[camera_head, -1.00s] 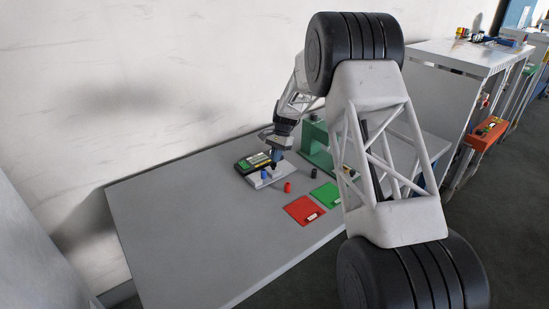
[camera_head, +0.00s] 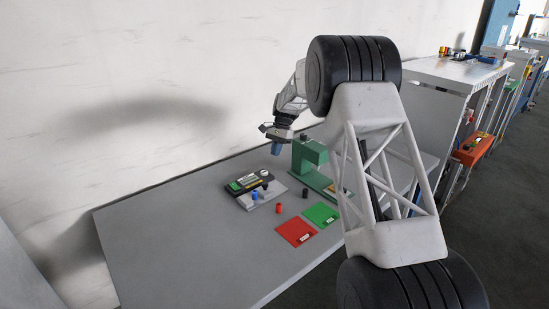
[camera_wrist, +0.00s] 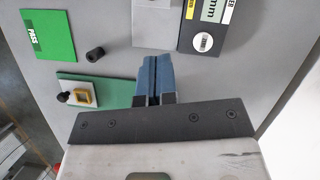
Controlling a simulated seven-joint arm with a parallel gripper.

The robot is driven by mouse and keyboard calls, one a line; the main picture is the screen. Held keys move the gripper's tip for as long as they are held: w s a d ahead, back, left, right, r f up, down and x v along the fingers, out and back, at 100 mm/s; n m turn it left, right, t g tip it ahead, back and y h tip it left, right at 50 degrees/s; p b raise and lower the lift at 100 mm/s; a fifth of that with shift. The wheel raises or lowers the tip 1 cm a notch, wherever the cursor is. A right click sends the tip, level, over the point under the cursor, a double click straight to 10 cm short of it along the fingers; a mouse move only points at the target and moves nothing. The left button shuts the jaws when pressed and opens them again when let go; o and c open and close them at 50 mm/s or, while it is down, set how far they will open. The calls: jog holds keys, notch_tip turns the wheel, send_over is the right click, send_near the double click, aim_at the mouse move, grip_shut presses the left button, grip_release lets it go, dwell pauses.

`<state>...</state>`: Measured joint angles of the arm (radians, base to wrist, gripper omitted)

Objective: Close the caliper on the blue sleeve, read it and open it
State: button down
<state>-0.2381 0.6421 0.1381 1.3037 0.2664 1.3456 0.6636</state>
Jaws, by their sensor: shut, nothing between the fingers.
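The caliper (camera_head: 246,182), a dark unit with yellow and green markings, lies at the back of the table in the head view. Its "mm" label face (camera_wrist: 213,12) is partly in the wrist view. A pale plate (camera_head: 270,194) lies along its front. The blue sleeve (camera_head: 254,195) stands on or at this plate; I cannot see if anything touches its sides. My gripper (camera_head: 276,149) is above and to the right of the caliper, clear of the table. Its blue fingers (camera_wrist: 154,80) are together and empty in the wrist view. The display reading is too small to read.
A green press-like stand (camera_head: 310,160) is right of the caliper. A red sleeve (camera_head: 279,208) and a black sleeve (camera_head: 305,193) stand in front, near a red card (camera_head: 297,232) and a green card (camera_head: 322,214). The table's left part is clear.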

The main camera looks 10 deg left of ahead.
aim_at(264, 189)
jog(key=shift+r, duration=0.1)
dwell(0.3)
jog(key=s+d+m+t+y, duration=0.1)
jog(key=s+d+m, duration=0.1)
jog(key=d+m, duration=0.4)
jog(key=shift+t+y, duration=0.3)
jog(key=shift+f, duration=0.25)
jog(key=x, duration=1)
jog(key=shift+s+a+r, duration=0.1)
jog(key=shift+s+a, duration=0.45)
jog(key=shift+a, duration=0.4)
jog(key=shift+s+a, duration=0.45)
jog(key=shift+a, duration=0.35)
